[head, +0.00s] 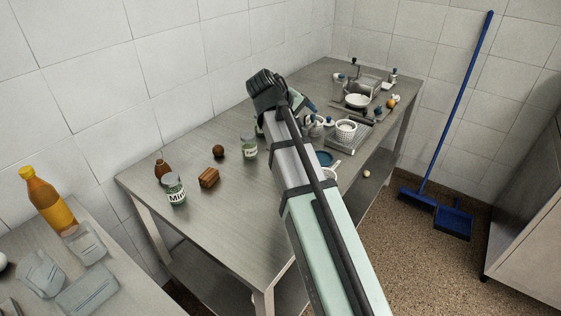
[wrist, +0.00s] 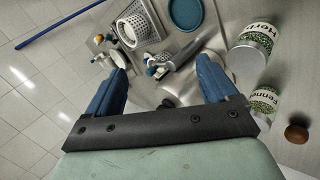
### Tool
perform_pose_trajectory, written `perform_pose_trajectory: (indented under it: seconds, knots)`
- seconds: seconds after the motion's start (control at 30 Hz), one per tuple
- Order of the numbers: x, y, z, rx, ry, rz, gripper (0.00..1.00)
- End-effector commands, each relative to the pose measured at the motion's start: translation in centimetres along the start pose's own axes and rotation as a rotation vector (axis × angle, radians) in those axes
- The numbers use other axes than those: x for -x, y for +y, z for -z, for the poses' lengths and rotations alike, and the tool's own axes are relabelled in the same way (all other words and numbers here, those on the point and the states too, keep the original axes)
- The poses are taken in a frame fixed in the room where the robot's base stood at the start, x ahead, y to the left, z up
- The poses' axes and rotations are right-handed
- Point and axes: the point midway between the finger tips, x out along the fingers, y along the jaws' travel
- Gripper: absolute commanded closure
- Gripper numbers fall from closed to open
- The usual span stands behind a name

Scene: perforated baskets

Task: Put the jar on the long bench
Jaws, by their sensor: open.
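Several labelled jars stand on the long steel bench (head: 225,215). A jar with a "Mint"-like label (head: 175,190) is near its front left end. The Fennel jar (head: 250,148) is farther back, and it also shows in the wrist view (wrist: 263,104). I cannot tell which jar is meant. My gripper (wrist: 161,73) is open, its blue fingers spread above the bench. It also shows in the head view (head: 303,103), partly hidden. No jar is between the fingers.
A white perforated basket (head: 346,132), a teal dish (wrist: 186,12) and blue-capped bottles lie toward the bench's far end. A side table (head: 110,285) holds an orange bottle (head: 48,199) and clear containers.

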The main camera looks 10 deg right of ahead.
Motion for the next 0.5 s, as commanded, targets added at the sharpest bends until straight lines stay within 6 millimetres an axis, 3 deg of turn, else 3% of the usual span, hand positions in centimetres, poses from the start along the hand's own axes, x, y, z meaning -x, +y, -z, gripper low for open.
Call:
perform_pose_trajectory:
  seconds: [0.23,0.5]
  knots:
    - [-1.3,-0.5,-1.4,-0.545,0.057,0.25,0.14]
    - [-0.9,-0.5,-2.1,-1.135,0.016,0.554,0.14]
